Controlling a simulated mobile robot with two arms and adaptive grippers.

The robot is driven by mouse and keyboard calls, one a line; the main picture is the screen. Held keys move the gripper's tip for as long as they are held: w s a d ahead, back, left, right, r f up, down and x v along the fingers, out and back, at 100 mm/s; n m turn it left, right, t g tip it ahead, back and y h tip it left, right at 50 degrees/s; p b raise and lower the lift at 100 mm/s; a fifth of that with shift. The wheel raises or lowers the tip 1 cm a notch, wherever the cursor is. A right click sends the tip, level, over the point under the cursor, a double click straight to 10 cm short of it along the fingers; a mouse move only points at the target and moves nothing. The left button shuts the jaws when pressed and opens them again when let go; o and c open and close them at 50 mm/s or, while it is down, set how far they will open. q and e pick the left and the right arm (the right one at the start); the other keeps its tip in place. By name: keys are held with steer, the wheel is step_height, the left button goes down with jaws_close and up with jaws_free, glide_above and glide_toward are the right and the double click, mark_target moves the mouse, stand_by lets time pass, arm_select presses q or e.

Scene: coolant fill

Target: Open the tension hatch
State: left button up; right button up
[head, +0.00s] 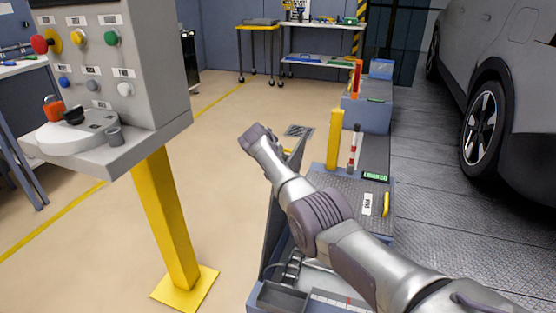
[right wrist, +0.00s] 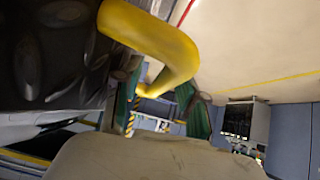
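A hatch lid (head: 281,205) stands steeply raised, seen nearly edge-on, at the left of the low blue-grey floor unit. Below it is an open compartment with a tray (head: 283,297) and a scale strip (head: 338,301). In the right wrist view the dark treadplate lid (right wrist: 50,50) and its thick yellow handle (right wrist: 165,40) are close. My right gripper (right wrist: 160,100) has its green fingers apart, with the handle's end between them; firm contact is not visible. In the head view my right arm hides this gripper. My left gripper is out of view.
A second closed treadplate hatch (head: 330,182) has a yellow handle (head: 386,204) and a green "LOCKED" display (head: 376,177). A yellow post (head: 334,140) and red-white rod (head: 354,148) stand behind. A control console (head: 125,75) is left, a car (head: 495,100) right. Floor between is clear.

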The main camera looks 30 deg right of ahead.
steer(key=shift+r, duration=0.1)
steer(key=v, duration=1.2)
stand_by(0.5)
